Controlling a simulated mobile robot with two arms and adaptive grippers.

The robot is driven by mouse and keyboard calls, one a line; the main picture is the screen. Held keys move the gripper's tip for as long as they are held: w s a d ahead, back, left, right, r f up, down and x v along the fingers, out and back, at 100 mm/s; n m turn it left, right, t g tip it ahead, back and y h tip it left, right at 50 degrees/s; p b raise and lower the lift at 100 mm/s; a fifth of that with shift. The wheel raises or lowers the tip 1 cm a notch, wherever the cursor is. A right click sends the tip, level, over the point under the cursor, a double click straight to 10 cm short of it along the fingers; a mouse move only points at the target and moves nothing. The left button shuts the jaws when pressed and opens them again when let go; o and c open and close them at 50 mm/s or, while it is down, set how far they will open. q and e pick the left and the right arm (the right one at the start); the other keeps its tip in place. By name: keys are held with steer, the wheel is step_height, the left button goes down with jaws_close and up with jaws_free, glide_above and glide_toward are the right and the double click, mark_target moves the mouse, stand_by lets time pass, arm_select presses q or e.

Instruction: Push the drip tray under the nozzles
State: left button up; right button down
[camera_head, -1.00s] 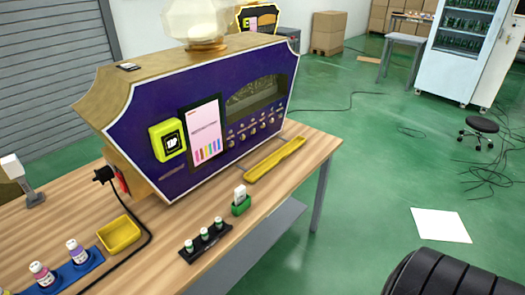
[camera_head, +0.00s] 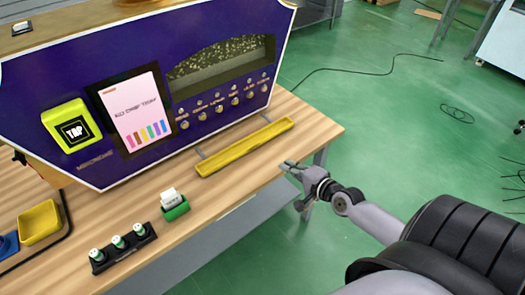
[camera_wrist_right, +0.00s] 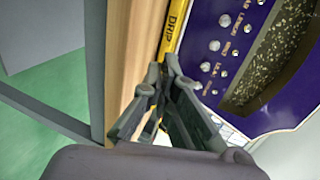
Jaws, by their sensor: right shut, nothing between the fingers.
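The drip tray (camera_head: 246,146) is a long narrow yellow tray lying on the wooden table in front of the purple perfume machine (camera_head: 130,40). Thin grey rails run from it toward the machine. The nozzles (camera_head: 222,101) are a row of small round metal parts low on the machine's front, behind the tray. My right gripper (camera_head: 287,165) is at the table's front edge, just in front of the tray's right half, shut and empty. In the right wrist view its fingers (camera_wrist_right: 160,75) point toward the yellow tray (camera_wrist_right: 172,35), which bears the word DRIP. Whether they touch it is unclear. My left gripper is out of view.
A green holder with a white block (camera_head: 174,206) and a black rack of small vials (camera_head: 122,246) stand on the table left of the tray. A yellow bin (camera_head: 40,222) is further left. The table (camera_head: 225,195) is bare in front of the tray.

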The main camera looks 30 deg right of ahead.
mark_target(256, 147)
steer(key=x, duration=0.8)
steer(key=b+x, duration=0.1)
steer(key=x, duration=0.3)
steer(key=shift+w+a+r, duration=0.2)
steer(key=shift+w+r, duration=0.1)
steer(key=shift+r, duration=0.05)
steer(key=shift+w, duration=0.4)
